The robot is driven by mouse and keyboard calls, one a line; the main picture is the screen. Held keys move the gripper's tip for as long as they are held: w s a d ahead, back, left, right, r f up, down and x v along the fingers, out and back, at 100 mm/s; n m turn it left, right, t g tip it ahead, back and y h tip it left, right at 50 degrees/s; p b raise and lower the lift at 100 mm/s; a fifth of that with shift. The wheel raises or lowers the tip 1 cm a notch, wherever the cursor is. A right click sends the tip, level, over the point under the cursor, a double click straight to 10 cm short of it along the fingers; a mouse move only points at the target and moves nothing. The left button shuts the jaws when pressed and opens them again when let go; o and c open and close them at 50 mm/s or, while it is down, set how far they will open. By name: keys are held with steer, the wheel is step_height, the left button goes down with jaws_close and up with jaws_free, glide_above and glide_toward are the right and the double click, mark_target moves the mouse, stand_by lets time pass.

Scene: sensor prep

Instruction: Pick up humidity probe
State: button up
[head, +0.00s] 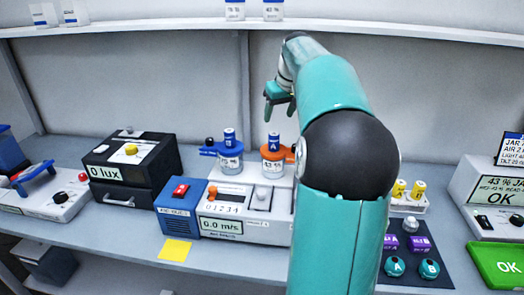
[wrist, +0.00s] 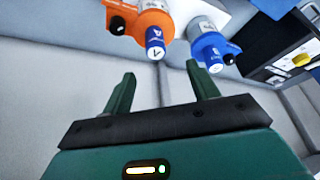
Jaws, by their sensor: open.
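Two small blue cylinders that look like probes stand upright in lidded jars. One, marked A (head: 274,141), is in the orange-lidded jar (head: 275,154). The other (head: 229,137) is in the blue-lidded jar (head: 227,150). Which one is the humidity probe I cannot tell for sure. In the wrist view the orange lid's cylinder (wrist: 154,45) and the blue lid's cylinder (wrist: 229,57) show beyond my fingertips. My gripper (head: 279,104) is open and empty, above and apart from the jars. It also shows in the wrist view (wrist: 162,86), with a clear gap between its fingers.
A white wind-speed device (head: 225,226) stands in front of the jars. A black lux box (head: 135,160) is at left. Yellow cylinders (head: 418,190) stand in a rack at right, behind a dark mat (head: 430,272) with small parts. A shelf (head: 150,27) runs above.

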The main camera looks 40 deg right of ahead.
mark_target(275, 134)
steer(key=x, duration=0.9)
steer(key=d+x, duration=0.1)
steer(key=x, duration=0.4)
steer(key=shift+d+r, duration=0.1)
steer(key=c, duration=1.1)
